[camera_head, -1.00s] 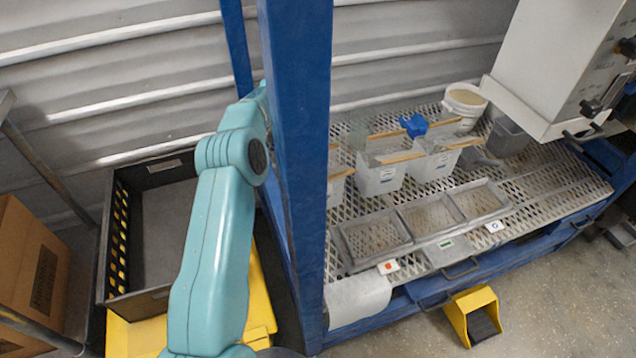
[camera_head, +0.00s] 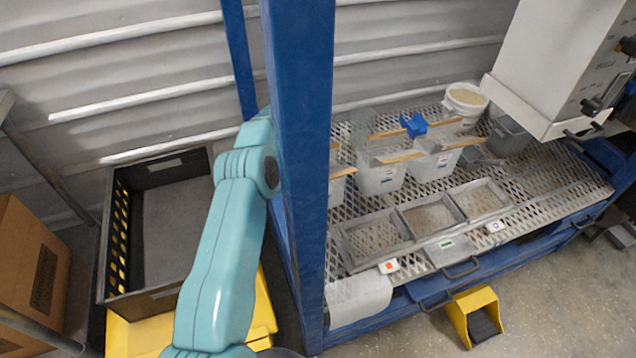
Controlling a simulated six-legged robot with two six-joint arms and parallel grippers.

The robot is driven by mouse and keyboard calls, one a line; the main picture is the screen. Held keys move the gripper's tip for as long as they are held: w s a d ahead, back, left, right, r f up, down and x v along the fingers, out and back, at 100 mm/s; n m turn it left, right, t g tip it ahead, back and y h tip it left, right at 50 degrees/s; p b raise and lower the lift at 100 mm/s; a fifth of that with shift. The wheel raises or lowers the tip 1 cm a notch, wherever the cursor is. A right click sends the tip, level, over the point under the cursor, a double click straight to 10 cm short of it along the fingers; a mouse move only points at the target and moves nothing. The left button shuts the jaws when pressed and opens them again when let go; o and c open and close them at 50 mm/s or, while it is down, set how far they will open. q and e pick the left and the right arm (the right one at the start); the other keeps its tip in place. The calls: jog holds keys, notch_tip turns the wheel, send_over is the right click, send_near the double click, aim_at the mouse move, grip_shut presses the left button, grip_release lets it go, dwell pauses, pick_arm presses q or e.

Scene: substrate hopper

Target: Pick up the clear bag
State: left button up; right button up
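Several clear bags stand in a group on the mesh bench (camera_head: 560,190), with wooden sticks across their tops. One clear bag (camera_head: 380,178) with a small white label stands upright near the middle. Another clear bag (camera_head: 433,165) stands to its right. A third clear bag (camera_head: 337,188) is partly hidden behind the blue post. My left arm comes up from the bottom and passes behind the post, so its gripper is hidden. My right gripper is not in view.
The blue post (camera_head: 298,150) stands between my arm and the bags. A black crate (camera_head: 112,235) sits at left by a cardboard box (camera_head: 28,270). Three shallow trays (camera_head: 412,222) line the bench front. A white bucket (camera_head: 465,105) and blue scoop (camera_head: 414,125) are behind.

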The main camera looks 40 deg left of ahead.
pick_arm(q)
jog(key=shift+f, duration=0.15)
grip_shut()
dwell(0.4)
